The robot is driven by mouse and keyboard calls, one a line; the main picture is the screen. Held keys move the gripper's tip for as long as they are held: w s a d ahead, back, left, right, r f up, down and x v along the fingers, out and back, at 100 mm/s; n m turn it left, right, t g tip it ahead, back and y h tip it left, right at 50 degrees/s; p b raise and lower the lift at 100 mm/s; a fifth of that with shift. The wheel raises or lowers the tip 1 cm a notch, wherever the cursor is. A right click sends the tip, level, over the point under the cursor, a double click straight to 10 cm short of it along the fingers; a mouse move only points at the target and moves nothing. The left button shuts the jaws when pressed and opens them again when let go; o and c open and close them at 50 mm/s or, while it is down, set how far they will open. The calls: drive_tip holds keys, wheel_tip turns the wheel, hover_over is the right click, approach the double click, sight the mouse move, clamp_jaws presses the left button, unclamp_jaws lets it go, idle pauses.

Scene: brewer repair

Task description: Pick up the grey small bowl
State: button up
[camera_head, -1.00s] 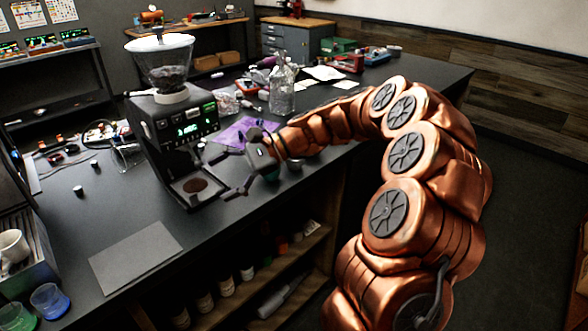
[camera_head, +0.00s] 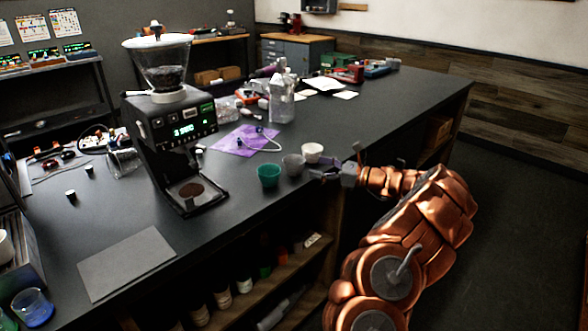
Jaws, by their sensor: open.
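The grey small bowl (camera_head: 293,165) stands on the dark counter near its front edge, between a green small bowl (camera_head: 268,175) on its left and a white small bowl (camera_head: 312,152) on its right. My gripper (camera_head: 334,166) is just right of the bowls, near the counter edge, with its fingers spread and pointing left. It is open and holds nothing. A gap shows between its fingers and the grey bowl. Whether a finger touches the white bowl I cannot tell.
A coffee grinder (camera_head: 172,125) stands left of the bowls. A purple cloth (camera_head: 243,140) with a cable lies behind them, and a clear bottle (camera_head: 282,98) stands farther back. A grey mat (camera_head: 125,262) lies front left.

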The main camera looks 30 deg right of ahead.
sight(300, 173)
drive_tip(key=shift+p+x, duration=0.75)
drive_tip(key=shift+x, duration=2.45)
drive_tip(key=shift+r, duration=0.15)
drive_tip(key=c, duration=1)
